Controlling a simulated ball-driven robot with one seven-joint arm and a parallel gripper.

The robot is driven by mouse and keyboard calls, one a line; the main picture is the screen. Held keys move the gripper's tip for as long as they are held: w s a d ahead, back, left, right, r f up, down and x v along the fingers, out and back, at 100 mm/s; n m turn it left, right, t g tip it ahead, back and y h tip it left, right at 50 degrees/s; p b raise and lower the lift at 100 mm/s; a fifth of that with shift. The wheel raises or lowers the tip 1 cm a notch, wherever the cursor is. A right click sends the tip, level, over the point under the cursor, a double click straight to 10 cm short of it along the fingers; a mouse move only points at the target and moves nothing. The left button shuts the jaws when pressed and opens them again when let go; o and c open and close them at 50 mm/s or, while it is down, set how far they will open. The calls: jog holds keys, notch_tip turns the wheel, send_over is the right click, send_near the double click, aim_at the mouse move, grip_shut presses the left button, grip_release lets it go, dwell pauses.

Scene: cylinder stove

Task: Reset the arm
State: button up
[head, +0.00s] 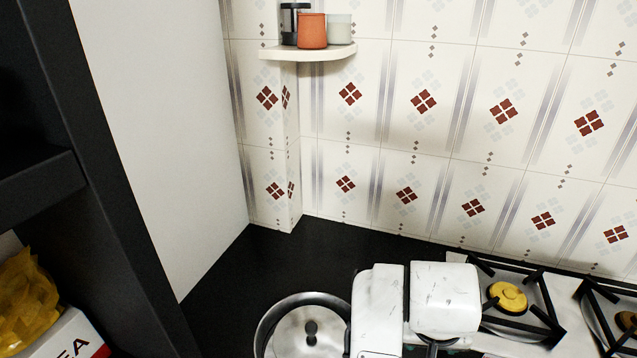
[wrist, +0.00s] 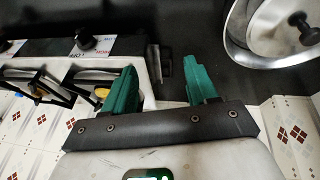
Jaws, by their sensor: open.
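My gripper (wrist: 163,76) shows in the wrist view with its two green fingers spread apart and nothing between them. It is over the dark counter, with the stove on one side and a lidded pot on the other. In the head view the white links of my arm stand at the bottom middle, between the pot and the stove, and the gripper's fingers cannot be made out there. The steel pot (head: 262,327) has a lid with a black knob; it also shows at the upper right of the wrist view (wrist: 236,45).
The gas stove (head: 558,300) with black grates and yellow burners is on the right. A corner shelf (head: 308,54) holds an orange cup (head: 312,31) and other containers. A dark shelf unit (head: 100,180) with a yellow bag (head: 28,295) stands left. Counter (head: 285,262) behind the pot is clear.

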jog(key=s+d+f+h, duration=0.1)
jog(key=s+d+f, duration=0.15)
jog(key=d, duration=0.55)
jog(key=shift+n+g+y, duration=0.5)
jog(key=shift+n, duration=0.4)
jog(key=s+d+f, duration=0.1)
jog(key=s+f, duration=0.2)
jog(key=s, duration=0.1)
jog(key=s+d+f, duration=0.2)
jog(key=s+f, duration=0.2)
jog(key=s, duration=0.1)
jog(key=s+d+f, duration=0.2)
jog(key=s+f, duration=0.1)
jog(key=s, duration=0.2)
jog(key=shift+d+f, duration=0.2)
jog(key=shift+d, duration=0.05)
jog(key=s+a+f+g+y, duration=0.1)
jog(key=s+a+f, duration=0.3)
jog(key=s, duration=0.5)
jog(key=shift+s+a+f+y, duration=0.15)
jog(key=shift+a+y, duration=0.2)
jog(key=shift+y, duration=0.35)
